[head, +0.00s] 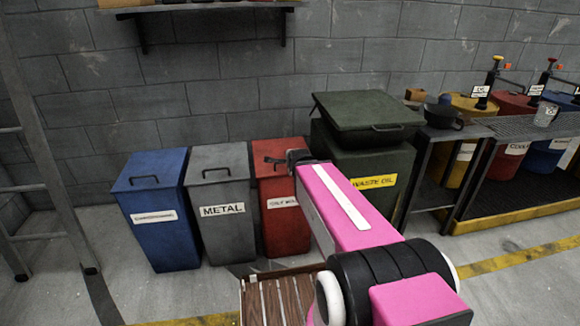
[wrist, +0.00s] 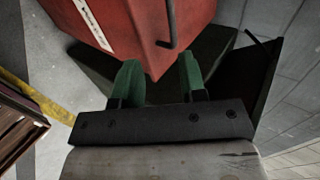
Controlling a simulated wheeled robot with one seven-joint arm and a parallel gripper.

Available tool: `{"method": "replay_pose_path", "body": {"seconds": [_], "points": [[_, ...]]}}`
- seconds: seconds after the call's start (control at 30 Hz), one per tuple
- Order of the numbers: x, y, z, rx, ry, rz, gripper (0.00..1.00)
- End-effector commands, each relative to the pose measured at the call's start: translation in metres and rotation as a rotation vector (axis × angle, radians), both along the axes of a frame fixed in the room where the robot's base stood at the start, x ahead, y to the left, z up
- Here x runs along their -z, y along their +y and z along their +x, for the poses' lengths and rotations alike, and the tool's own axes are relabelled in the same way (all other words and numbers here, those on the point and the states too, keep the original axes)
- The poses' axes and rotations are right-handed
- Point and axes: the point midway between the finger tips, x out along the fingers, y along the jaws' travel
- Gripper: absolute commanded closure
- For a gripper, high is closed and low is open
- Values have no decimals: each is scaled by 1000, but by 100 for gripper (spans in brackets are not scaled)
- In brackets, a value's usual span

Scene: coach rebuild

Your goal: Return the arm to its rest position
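My pink arm (head: 345,208) reaches forward from the lower right in the head view. Its far end, with my gripper (head: 298,157), is at the red bin (head: 284,213), in front of part of its lid. In the wrist view my gripper (wrist: 158,70) has two green fingers standing apart, with nothing held between them. The red bin shows just beyond the fingertips in the wrist view (wrist: 150,28), with its dark handle. I cannot tell whether the fingers touch the bin.
A blue bin (head: 158,235) and a grey METAL bin (head: 222,228) stand left of the red one. A green waste oil bin (head: 385,160) stands close on the right. Slatted wood (head: 275,300) lies in front. A ladder (head: 40,160) is at left, a metal bench (head: 465,132) at right.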

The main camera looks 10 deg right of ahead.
Motion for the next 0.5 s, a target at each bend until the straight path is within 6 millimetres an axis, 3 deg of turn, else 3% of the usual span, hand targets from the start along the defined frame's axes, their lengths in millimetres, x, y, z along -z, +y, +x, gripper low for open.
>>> {"method": "replay_pose_path", "body": {"seconds": [0.37,0.5], "points": [[-3,0,-4,-1,0,-2,62],[5,0,-8,-42,40,-54,62]]}}
